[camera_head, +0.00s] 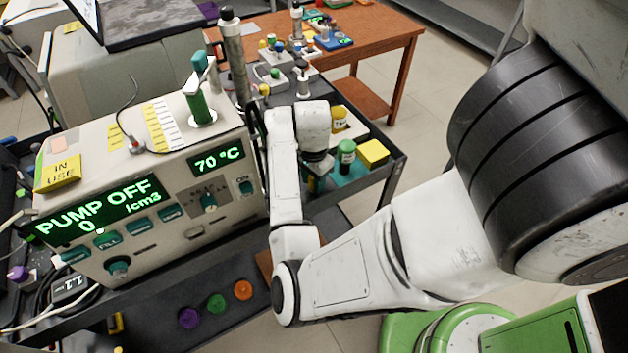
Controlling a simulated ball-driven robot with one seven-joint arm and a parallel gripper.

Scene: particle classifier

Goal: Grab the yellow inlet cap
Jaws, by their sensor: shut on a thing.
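My gripper (314,180) points down over the cart's right side, just right of the pump box, partly hidden behind my white arm links. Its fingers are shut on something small. A yellowish bit shows at the fingers and looks like the yellow inlet cap, but most of it is hidden. A yellow-topped jar (340,116) stands just behind and right of the gripper. A jar with a green lid (346,150) and a yellow block (373,153) sit to the right, apart from it.
The pump box (190,150) reads "PUMP OFF" and 70 °C. A green vial (198,107) stands on top of it. Purple, green and orange caps (216,303) lie on the dark lower surface in front. A wooden table (375,30) with small apparatus stands behind. Open floor lies at right.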

